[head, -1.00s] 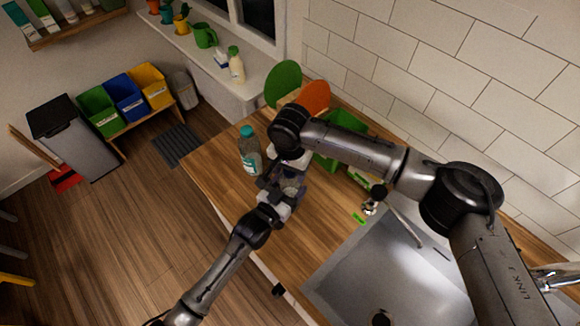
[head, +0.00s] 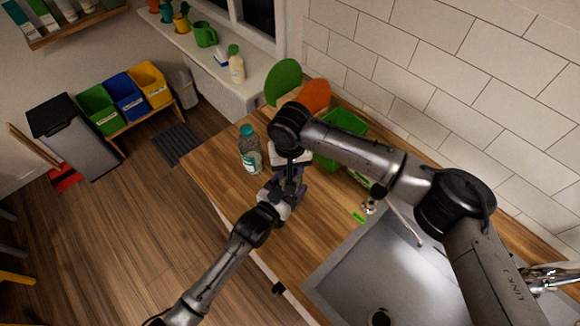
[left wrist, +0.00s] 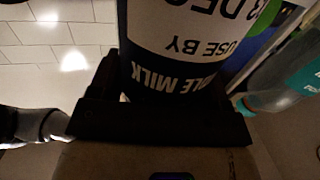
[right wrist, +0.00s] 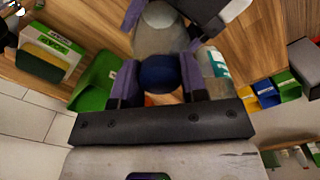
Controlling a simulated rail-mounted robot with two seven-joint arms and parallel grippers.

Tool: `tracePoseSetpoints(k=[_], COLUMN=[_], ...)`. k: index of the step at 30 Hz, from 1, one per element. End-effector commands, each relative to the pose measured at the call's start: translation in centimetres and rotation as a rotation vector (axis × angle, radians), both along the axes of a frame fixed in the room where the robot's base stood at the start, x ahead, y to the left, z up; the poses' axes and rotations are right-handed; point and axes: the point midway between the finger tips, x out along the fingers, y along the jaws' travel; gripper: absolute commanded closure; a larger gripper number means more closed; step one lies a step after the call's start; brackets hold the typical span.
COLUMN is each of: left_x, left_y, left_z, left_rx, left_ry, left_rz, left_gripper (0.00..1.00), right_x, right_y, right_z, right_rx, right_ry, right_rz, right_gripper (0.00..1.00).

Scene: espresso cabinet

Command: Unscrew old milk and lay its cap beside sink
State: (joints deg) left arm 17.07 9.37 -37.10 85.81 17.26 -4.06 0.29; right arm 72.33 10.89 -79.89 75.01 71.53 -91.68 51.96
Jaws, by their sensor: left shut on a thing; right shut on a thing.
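The milk bottle (left wrist: 185,45) fills the left wrist view, its label reading "USE BY" and "MILK". My left gripper (head: 288,182) is shut around its body above the wooden counter. In the right wrist view the dark blue cap (right wrist: 159,74) lies between the fingers of my right gripper (right wrist: 157,88), which is shut on it. The pale bottle is directly beyond the cap; I cannot tell whether the cap is loose on the neck. In the head view my right wrist and left gripper hide most of bottle and cap. The sink (head: 385,265) is at the lower right.
A teal-capped bottle (head: 250,155) stands on the counter just left of the grippers. A green bin (head: 343,130) and a sponge box (right wrist: 50,52) are behind. A small green label (head: 359,217) lies by the sink's edge.

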Motion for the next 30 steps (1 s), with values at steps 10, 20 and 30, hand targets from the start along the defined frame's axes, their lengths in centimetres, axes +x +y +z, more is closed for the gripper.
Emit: tracePoseSetpoints(k=[10, 20, 30], left_x=[0.00, 0.00, 0.00], left_y=[0.04, 0.03, 0.04], left_z=[-0.04, -0.04, -0.05], left_rx=[0.000, 0.000, 0.000], left_ry=[0.001, 0.001, 0.001], left_rz=[0.000, 0.000, 0.001], left_gripper=[0.96, 0.96, 0.96], right_x=[-0.01, 0.00, 0.01], right_y=[0.00, 0.00, -0.01], right_z=[0.10, 0.21, 0.22], right_rx=[0.000, -0.001, -0.001], right_ry=[0.001, -0.001, -0.001], right_rz=[0.686, 1.322, 1.307], right_gripper=[0.88, 0.88, 0.88])
